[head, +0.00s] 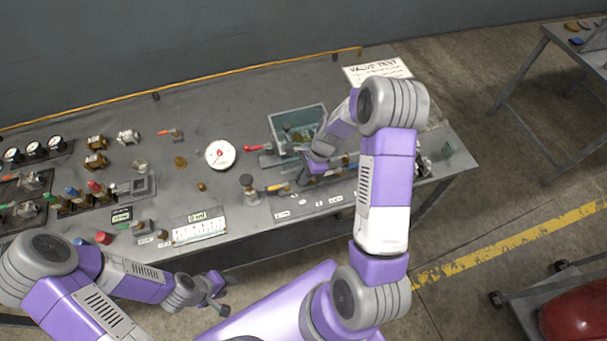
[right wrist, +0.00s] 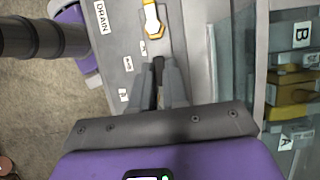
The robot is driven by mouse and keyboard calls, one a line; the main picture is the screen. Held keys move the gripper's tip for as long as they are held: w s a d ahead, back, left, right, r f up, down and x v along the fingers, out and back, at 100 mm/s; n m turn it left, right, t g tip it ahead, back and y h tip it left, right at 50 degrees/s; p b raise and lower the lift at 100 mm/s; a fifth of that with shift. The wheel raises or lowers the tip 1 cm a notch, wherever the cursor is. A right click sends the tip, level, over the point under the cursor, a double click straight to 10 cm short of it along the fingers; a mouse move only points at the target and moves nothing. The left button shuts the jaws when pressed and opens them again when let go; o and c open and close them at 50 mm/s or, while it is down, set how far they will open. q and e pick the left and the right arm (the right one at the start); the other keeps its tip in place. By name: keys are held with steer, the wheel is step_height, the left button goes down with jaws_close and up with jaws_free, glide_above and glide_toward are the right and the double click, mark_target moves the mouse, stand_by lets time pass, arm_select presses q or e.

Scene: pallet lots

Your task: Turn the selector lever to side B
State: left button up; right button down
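My right gripper (right wrist: 159,72) points down over the front part of the bench, in front of the teal tray. Its fingers are close together with a narrow dark strip between them. I cannot tell if that strip is the selector lever or the finger pads, and I see no lever clearly elsewhere. Labels B (right wrist: 302,35) and A (right wrist: 285,142) show at the right edge of the right wrist view, with a yellow block (right wrist: 292,88) between them. Whether these belong to the selector is unclear. My left gripper (head: 218,291) is open and empty, in front of the bench.
A yellow-handled valve (right wrist: 152,20) lies beyond my right fingertips, near the DRAIN label (right wrist: 104,16). The teal tray (head: 283,117) holds parts. Gauges and fittings crowd the bench's left side.

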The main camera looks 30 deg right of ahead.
stand_by(0.4)
steer(key=n, duration=0.2)
steer(key=s+n+g, duration=0.1)
steer(key=n, duration=0.1)
steer(key=shift+g, duration=0.3)
steer(key=n, duration=0.2)
steer(key=s+n+g, duration=0.1)
steer(key=n, duration=0.1)
steer(key=shift+s+d+n+g+h+p, duration=0.15)
steer(key=shift+d+n+g+h+p, duration=0.05)
steer(key=shift+n+g+h+p, duration=0.1)
steer(key=n, duration=0.1)
steer(key=n+g, duration=0.1)
steer(key=n, duration=0.1)
steer(key=s+d+n+h, duration=0.1)
steer(key=n, duration=0.1)
steer(key=shift+g, duration=0.3)
steer(key=shift+s+d+n+h+b, duration=0.1)
steer(key=shift+d+n+h, duration=0.15)
steer(key=shift+n, duration=0.5)
steer(key=shift+s+d+n+h+b, duration=0.1)
steer(key=shift+n+h, duration=0.25)
steer(key=shift+n, duration=0.35)
steer(key=shift+s+d+n+h+b, duration=0.1)
steer(key=shift+d+n+h, duration=0.15)
steer(key=shift+n, duration=0.5)
steer(key=shift+g, duration=0.3)
steer(key=c, duration=1.1)
jaws_free()
